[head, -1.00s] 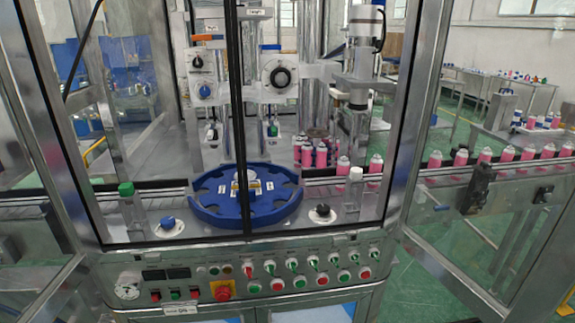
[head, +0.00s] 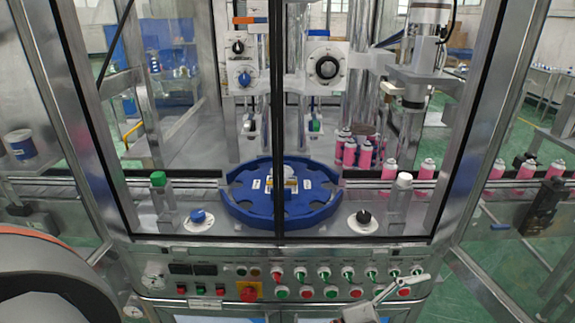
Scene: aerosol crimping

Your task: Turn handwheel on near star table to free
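The blue star table (head: 238,212) stands inside the glazed machine frame, in the middle of the head view. A black frame bar crosses in front of it. A blue-topped knob (head: 198,216) sits on a white disc to its front left, and a black-topped knob (head: 364,217) on a white disc to its front right. I cannot tell which part is the named handwheel or whether it is set to free. A pale grey part, apparently my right gripper (head: 392,292), shows low in front of the button panel, apart from the knobs; its fingers are unclear. My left gripper is out of view.
A control panel (head: 230,272) with several buttons and a gauge runs below the window. Pink cans (head: 365,155) stand behind the table and along the conveyor at right. Metal frame posts flank the opening. A large arm link of mine fills the lower left.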

